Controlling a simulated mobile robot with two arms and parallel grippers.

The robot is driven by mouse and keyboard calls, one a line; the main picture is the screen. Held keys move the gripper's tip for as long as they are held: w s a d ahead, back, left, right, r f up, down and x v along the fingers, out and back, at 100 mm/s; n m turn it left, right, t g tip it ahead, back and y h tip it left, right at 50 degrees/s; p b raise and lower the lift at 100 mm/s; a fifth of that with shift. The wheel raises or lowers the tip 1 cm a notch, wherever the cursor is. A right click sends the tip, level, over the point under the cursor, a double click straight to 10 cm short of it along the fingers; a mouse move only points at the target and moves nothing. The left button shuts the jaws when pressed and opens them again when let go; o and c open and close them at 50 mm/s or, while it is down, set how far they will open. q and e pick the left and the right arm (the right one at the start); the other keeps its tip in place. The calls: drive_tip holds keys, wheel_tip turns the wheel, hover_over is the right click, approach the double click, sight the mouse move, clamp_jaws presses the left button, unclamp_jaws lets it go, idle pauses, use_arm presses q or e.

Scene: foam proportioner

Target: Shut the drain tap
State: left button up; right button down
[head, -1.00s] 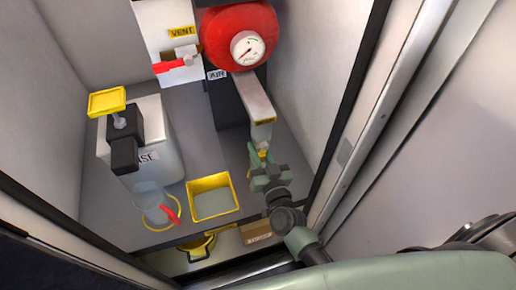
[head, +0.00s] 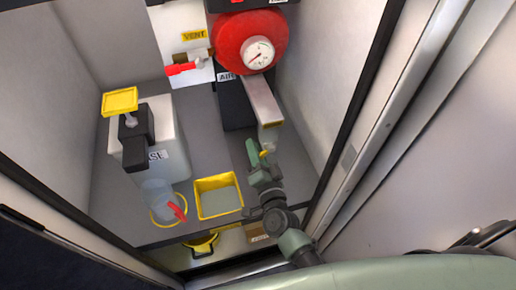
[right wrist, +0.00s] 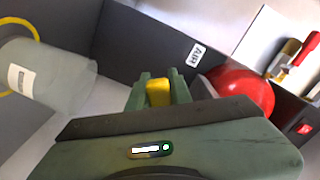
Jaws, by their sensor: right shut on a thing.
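The drain tap is a small yellow handle (head: 266,153) below the end of a grey beam-like part (head: 263,101) in the head view. My right gripper (head: 259,160) reaches up to it from the lower right and partly hides it. In the right wrist view the yellow handle (right wrist: 158,92) sits between the two green fingers of this gripper (right wrist: 160,88), which are shut on it. The tap's body and how far it is turned cannot be made out. My left gripper is in neither view.
A red round vessel (head: 228,45) with a gauge (head: 258,54) is above. A red-handled vent valve (head: 181,69) is beside it. A yellow-rimmed tray (head: 218,198), a clear jug (head: 158,194) and a white container (head: 160,135) stand left. The cabinet's right wall is close.

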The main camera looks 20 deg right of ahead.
drive_tip(key=shift+a+r+m+p, duration=0.15)
drive_tip(key=shift+r+m, duration=0.35)
drive_tip(key=shift+m, duration=0.65)
drive_tip(key=shift+a+r+m+p, duration=0.15)
drive_tip(key=shift+r+m, duration=0.35)
drive_tip(key=shift+m, duration=0.7)
drive_tip(key=shift+a+r+m+p, duration=0.15)
drive_tip(key=shift+r+m, duration=0.35)
drive_tip(key=shift+m, duration=0.65)
drive_tip(key=shift+d, duration=0.1)
drive_tip(key=c, duration=1.3)
unclamp_jaws()
drive_tip(key=s+b, duration=0.1)
drive_tip(key=s, duration=0.6)
drive_tip(key=shift+s+d, duration=0.15)
drive_tip(key=shift+s, duration=0.2)
